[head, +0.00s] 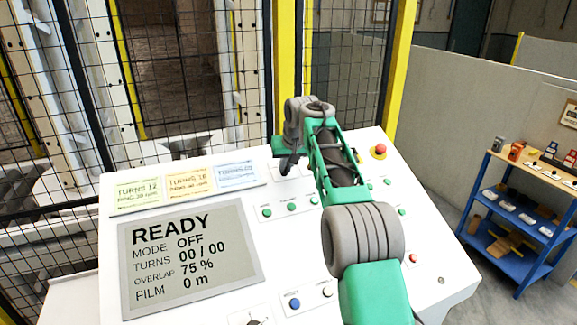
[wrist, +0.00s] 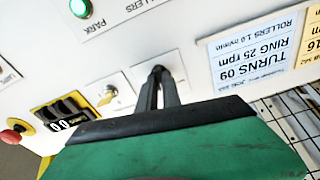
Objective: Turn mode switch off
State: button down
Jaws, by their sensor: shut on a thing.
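The white control panel (head: 190,228) has a screen (head: 190,255) that reads READY, MODE OFF, TURNS 00 / 00. My gripper (head: 286,170) reaches down to a small plate at the panel's upper middle. In the wrist view, my gripper's dark fingers (wrist: 160,92) are close together with their tips at the mode switch (wrist: 158,70) on its pale plate. The fingers are shut on its dark knob. The knob is mostly hidden by the fingers, and I cannot read its label or its exact angle.
A red emergency button (head: 379,151) sits at the panel's upper right. A key switch (wrist: 107,95) and a black-and-yellow counter (wrist: 62,118) are beside the gripper. Note cards (head: 190,178) lie left of it. A mesh fence (head: 180,80) stands behind; a blue shelf (head: 520,215) is at right.

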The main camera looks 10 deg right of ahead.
jog(key=shift+n, duration=0.7)
jog(key=c, duration=1.5)
grip_release()
jog(key=shift+s+r, duration=0.1)
jog(key=shift+r, duration=0.2)
jog(key=v, duration=0.7)
